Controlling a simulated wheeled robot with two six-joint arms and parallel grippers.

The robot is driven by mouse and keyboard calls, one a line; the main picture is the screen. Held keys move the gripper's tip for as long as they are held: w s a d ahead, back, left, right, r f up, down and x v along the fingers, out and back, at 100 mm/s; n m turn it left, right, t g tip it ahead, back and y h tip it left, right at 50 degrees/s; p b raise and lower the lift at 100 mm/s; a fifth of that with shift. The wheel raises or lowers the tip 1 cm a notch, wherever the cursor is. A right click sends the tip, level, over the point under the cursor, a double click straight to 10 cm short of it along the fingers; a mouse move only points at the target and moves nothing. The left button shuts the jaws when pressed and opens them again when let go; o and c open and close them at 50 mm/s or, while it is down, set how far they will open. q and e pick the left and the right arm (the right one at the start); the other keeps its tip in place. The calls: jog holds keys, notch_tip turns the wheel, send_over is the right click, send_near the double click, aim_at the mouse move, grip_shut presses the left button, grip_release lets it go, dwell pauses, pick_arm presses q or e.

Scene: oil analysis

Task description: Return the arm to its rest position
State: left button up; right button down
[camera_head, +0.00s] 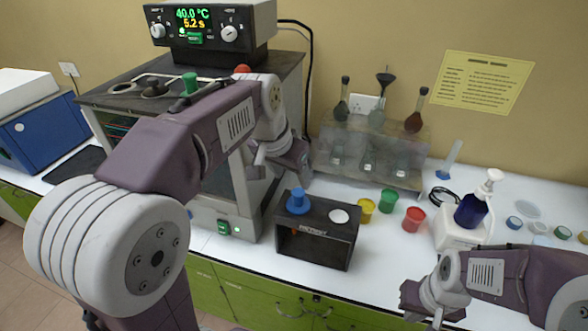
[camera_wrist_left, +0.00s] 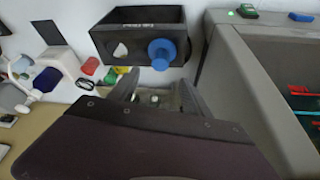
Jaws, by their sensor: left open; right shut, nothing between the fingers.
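My left arm (camera_head: 205,135) reaches up across the left of the head view and bends down at the wrist. My left gripper (camera_head: 262,168) is beside the bench apparatus, behind and above the black box (camera_head: 318,255). In the left wrist view the left gripper (camera_wrist_left: 155,97) has its two fingers apart with nothing held between them. The black box (camera_wrist_left: 140,14) with the blue stopper-like piece (camera_wrist_left: 162,52) lies beyond the fingers. My right gripper (camera_head: 432,312) is at the lower right in front of the counter, shut and empty; its fingertips are partly hard to make out.
The grey apparatus (camera_head: 218,205) with a temperature display (camera_head: 190,20) stands close to the left arm. White counter (camera_head: 375,270) is clear right of the box.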

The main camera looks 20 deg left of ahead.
pick_arm(q)
jog(key=s+a+f+n+g, duration=0.1)
jog(key=s+f, duration=0.6)
jog(key=f, duration=0.3)
jog(key=s+a+f+n+g+y, duration=0.1)
jog(key=s+a+f+n+g, duration=0.1)
jog(key=s+f, duration=0.5)
jog(key=shift+s+a+f, duration=0.2)
jog(key=shift+s+f, duration=0.05)
jog(key=shift+f, duration=2.05)
